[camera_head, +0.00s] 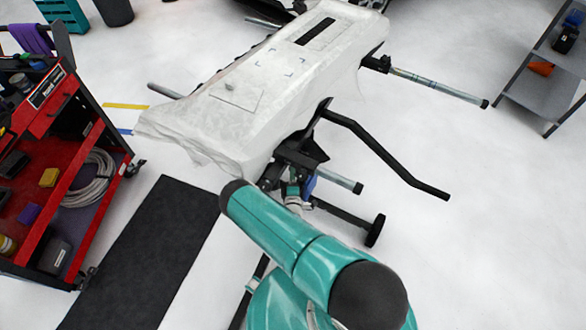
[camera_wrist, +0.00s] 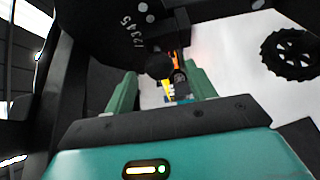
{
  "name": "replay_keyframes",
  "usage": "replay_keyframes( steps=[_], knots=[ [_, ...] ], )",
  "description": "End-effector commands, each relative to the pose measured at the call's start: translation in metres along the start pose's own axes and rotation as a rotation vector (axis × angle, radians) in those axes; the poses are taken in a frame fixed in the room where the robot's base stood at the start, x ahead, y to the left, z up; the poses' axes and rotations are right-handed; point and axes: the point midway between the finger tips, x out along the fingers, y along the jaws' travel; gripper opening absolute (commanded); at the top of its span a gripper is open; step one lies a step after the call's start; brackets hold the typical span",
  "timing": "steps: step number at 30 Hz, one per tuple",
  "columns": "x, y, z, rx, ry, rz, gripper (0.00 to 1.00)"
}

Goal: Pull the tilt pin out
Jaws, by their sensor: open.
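In the wrist view my gripper (camera_wrist: 162,74) is open, with one teal finger on each side of a dark round knob (camera_wrist: 158,66). The knob may be the head of the tilt pin; I cannot tell whether the fingers touch it. A black plate (camera_wrist: 105,35) with white numerals and round marks sits just beyond, to the left. In the head view the white-covered work stand (camera_head: 265,75) has a black bracket (camera_head: 300,152) under its near end. My teal arm reaches toward that bracket and hides much of it; the pin cannot be made out there.
A black bent lever (camera_head: 385,155) sticks out to the right of the stand. A wheel (camera_head: 375,231) is on its base. A red tool cart (camera_head: 60,150) and a black mat (camera_head: 145,255) lie left. A grey shelf (camera_head: 545,90) stands right. Open floor lies at right.

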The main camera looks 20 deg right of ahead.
Motion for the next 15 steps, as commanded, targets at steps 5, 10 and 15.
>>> replay_keyframes(
  steps=[5,10,15],
  knots=[
    [0.028,0.0,0.001,0.001,-0.001,0.001,0.55],
    [0.038,0.0,0.001,-0.001,0.0,-0.001,0.55],
    [0.039,0.0,0.001,-0.001,0.0,-0.001,0.55]
  ],
)
